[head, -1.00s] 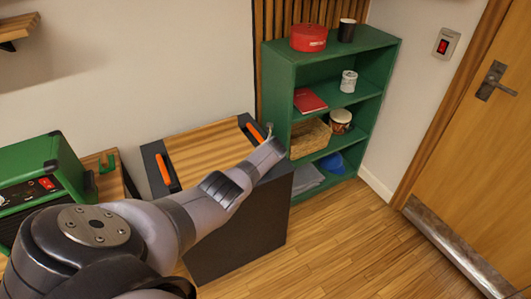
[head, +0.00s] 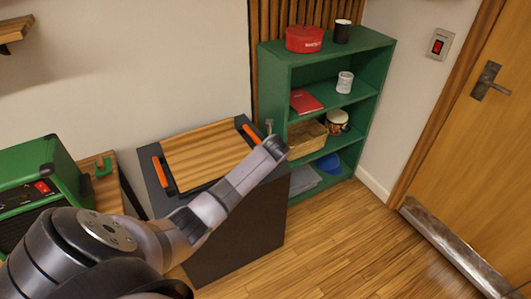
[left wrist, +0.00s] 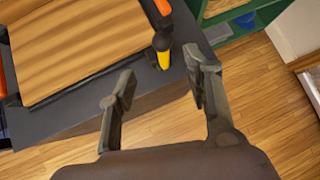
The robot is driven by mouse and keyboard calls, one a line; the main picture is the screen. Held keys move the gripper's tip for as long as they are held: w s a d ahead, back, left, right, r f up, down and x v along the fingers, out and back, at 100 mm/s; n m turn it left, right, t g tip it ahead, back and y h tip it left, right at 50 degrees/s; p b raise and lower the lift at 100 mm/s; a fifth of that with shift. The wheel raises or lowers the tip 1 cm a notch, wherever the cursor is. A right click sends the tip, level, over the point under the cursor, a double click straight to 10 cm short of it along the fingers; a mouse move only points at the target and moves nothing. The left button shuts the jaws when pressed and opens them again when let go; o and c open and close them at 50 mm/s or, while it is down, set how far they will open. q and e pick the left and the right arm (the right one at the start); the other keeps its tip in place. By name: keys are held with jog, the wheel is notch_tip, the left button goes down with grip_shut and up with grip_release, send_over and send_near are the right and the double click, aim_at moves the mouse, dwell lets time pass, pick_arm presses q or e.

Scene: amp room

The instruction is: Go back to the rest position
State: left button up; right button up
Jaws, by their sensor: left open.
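My left arm comes in from the lower left in the head view and reaches over the dark grey cabinet (head: 240,235). Its gripper is mostly hidden behind the wrist there. In the left wrist view my left gripper (left wrist: 160,78) is open and empty, with its fingers apart near the cabinet's edge. The wooden tray (head: 205,150) with orange handles lies on the cabinet top, and it also shows in the left wrist view (left wrist: 75,45). A small yellow and black item (left wrist: 162,48) is by the tray's handle, beyond the fingers. My right gripper is not in view.
A green shelf (head: 318,57) with a red tin (head: 304,39), cups and a basket (head: 305,139) stands right of the cabinet. A green amp (head: 35,170) is at the left. The wooden door (head: 480,165) is at the right. The floor (head: 340,245) before it is clear.

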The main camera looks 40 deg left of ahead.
pick_arm(q)
jog(key=shift+v, duration=0.75)
jog(key=s+d+f+n+g+h, duration=0.1)
jog(key=s+d+f+n, duration=0.2)
jog(key=s+f, duration=0.5)
jog(key=s+d+f+n+g+h+b, duration=0.1)
jog(key=s+d+f+n, duration=0.3)
jog(key=f, duration=0.9)
jog(key=s+d+f+n+h, duration=0.2)
jog(key=s+d+f+n, duration=0.1)
jog(key=s+f, duration=0.55)
jog(key=s+d+f+n+g+h, duration=0.1)
jog(key=s+d+f+n, duration=0.3)
jog(key=s, duration=0.7)
jog(key=s+d+f+n+g, duration=0.1)
jog(key=s+d+f+n, duration=0.3)
jog(key=s+f, duration=0.3)
jog(key=s+d+f+n+g+h+b, duration=0.1)
jog(key=s+d+f+n, duration=0.3)
jog(key=s, duration=1.1)
jog(key=shift+s+f+n+h, duration=0.25)
jog(key=shift+f+n+h, duration=0.05)
jog(key=shift+f, duration=0.6)
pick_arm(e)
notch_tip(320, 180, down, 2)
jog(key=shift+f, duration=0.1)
pick_arm(q)
jog(key=shift+c, duration=0.6)
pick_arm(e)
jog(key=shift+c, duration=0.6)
